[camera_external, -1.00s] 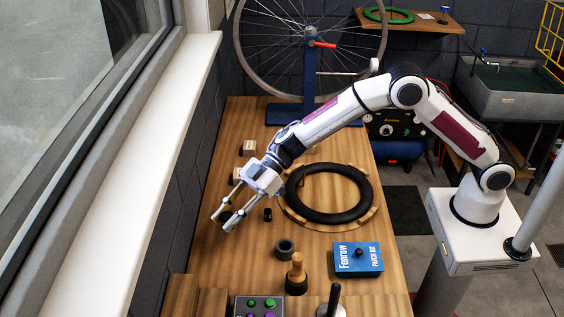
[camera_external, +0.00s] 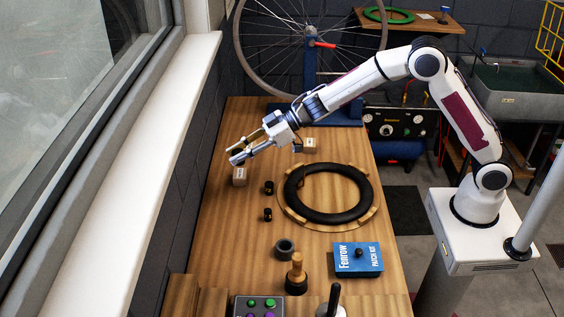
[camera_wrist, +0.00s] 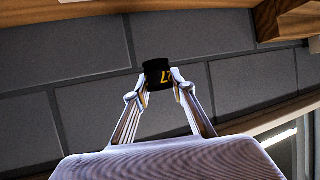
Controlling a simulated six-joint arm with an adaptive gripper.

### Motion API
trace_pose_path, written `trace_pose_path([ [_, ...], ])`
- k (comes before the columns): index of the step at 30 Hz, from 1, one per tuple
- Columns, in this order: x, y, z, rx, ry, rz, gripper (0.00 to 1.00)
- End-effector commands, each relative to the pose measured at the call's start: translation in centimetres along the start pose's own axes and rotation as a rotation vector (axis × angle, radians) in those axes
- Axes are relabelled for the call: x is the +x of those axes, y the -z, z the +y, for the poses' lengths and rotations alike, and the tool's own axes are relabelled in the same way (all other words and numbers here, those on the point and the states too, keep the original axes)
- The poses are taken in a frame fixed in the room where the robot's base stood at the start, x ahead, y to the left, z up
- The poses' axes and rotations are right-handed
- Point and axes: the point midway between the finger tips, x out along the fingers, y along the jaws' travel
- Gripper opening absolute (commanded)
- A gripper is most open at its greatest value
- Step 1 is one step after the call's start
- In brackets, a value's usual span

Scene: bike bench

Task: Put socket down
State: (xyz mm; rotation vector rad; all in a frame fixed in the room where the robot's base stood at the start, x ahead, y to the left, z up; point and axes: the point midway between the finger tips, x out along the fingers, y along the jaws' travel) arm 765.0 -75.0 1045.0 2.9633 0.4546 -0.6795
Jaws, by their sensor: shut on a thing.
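The socket (camera_wrist: 158,74) is a short black cylinder with a yellow marking. In the wrist view it sits between the fingertips of my gripper (camera_wrist: 160,86), which is shut on it. In the external view my gripper (camera_external: 238,152) is over the far left part of the wooden bench (camera_external: 220,245), and the socket is too small to make out clearly there. Two other black sockets stand on the bench, one here (camera_external: 268,187) and one nearer the camera (camera_external: 267,214).
Small labelled blocks stand near the gripper, one left (camera_external: 240,176) and one right (camera_external: 310,145). A black tyre ring (camera_external: 328,218) lies to the right. The left middle of the bench is clear.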

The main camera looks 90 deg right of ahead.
Motion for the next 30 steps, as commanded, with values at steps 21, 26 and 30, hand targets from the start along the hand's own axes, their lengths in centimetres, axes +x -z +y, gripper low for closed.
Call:
trace_pose_path([
  [21, -7.0, -4.8, 9.4, 0.155, -0.319, 0.000, 0.00],
  [26, -8.0, -6.3, 10.3, 0.179, -0.368, 0.000, 0.00],
  [30, -8.7, -7.6, 10.8, 0.196, -0.402, 0.000, 0.00],
])
